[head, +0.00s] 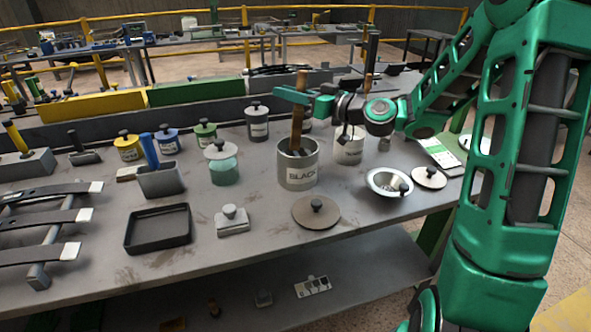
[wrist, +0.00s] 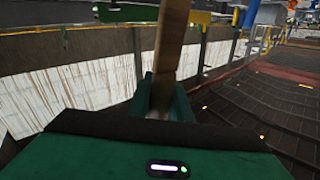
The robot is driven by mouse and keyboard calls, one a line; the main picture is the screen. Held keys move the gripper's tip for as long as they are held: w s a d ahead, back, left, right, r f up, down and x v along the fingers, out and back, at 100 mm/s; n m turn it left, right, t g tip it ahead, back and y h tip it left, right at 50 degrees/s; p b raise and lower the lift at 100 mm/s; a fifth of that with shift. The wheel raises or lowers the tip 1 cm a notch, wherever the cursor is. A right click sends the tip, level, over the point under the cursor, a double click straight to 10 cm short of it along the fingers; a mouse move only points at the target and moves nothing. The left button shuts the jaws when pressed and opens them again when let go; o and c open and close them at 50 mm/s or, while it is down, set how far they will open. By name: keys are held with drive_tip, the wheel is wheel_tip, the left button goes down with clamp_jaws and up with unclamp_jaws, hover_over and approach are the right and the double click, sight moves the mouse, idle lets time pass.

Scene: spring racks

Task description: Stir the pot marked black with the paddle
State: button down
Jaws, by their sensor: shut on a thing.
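The pot marked BLACK (head: 299,172) is a grey open can in the middle of the bench in the head view. A wooden paddle (head: 297,130) stands nearly upright with its lower end inside the pot's mouth; that end is hidden by the pot wall. My gripper (head: 300,98) is above the pot, shut on the upper part of the paddle. In the wrist view the paddle (wrist: 172,45) rises between the fingers of my gripper (wrist: 165,100). A brown round lid with a black knob (head: 316,212) lies on the bench in front of the pot.
A second open can (head: 348,145) stands close behind right of the pot. A pale green lidded jar (head: 222,164) stands to its left. A metal bowl (head: 390,183), a black tray (head: 157,230) and a grey knobbed block (head: 232,220) lie around the front.

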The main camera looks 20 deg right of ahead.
idle(0.3)
drive_tip(key=shift+r, duration=3)
